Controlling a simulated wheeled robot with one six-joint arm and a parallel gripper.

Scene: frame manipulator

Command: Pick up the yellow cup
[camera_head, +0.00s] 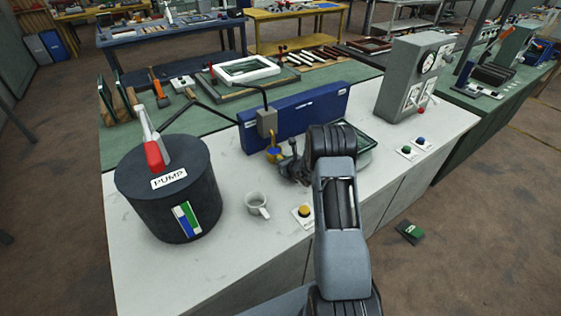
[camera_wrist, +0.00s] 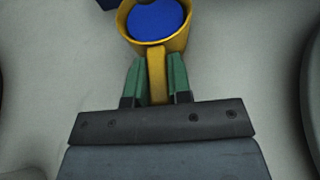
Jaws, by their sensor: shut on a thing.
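The yellow cup (camera_wrist: 182,42) is at the top of the wrist view, with a blue round surface (camera_wrist: 156,18) inside its rim. Its handle points toward my gripper (camera_wrist: 158,82). The green fingers are shut on the handle, one on each side. In the head view the cup (camera_head: 273,155) shows small beside my gripper (camera_head: 285,155), in front of a blue panel. My arm hides part of the area to its right. I cannot tell whether the cup's base touches the table.
A white cup (camera_head: 257,204) stands on the light tabletop (camera_head: 215,270), left of a yellow button (camera_head: 305,210). A dark drum marked PUMP (camera_head: 165,205) stands at the left. The blue panel (camera_head: 318,112) is close behind. A grey gauge box (camera_head: 408,85) stands at the right.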

